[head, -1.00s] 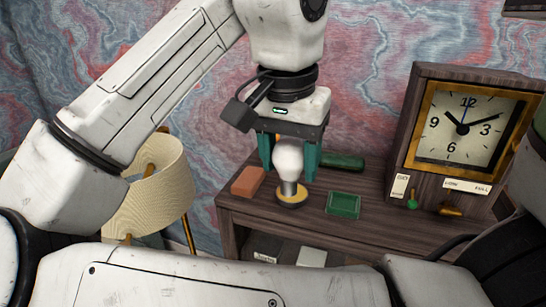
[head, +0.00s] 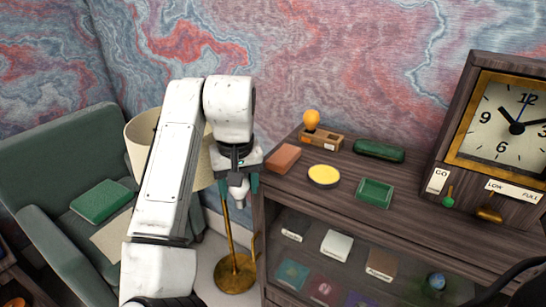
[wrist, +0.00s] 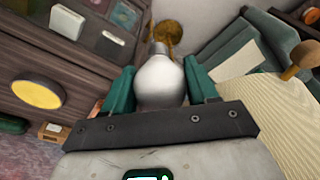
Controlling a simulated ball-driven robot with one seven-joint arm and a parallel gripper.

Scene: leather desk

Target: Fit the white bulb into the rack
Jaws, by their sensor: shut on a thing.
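My gripper (head: 240,182) is shut on the white bulb (wrist: 160,82), which sits between its green fingers in the wrist view. The bulb's glass is toward the gripper and its metal base points away. In the head view the bulb (head: 239,193) hangs base down, just left of the desk, over the floor. A small wooden block (head: 327,140), which looks like the rack, stands at the desk's back with a yellow-orange bulb (head: 311,119) upright at its left. The block also shows in the wrist view (wrist: 52,132). Its openings are too small to make out.
On the desk (head: 335,202) are a brick-red block (head: 284,157), a yellow disc (head: 324,175), a green tray (head: 375,192) and a dark green case (head: 379,151). A clock (head: 500,125) stands right. A cream lampshade (head: 142,140) and green armchair (head: 50,165) are left.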

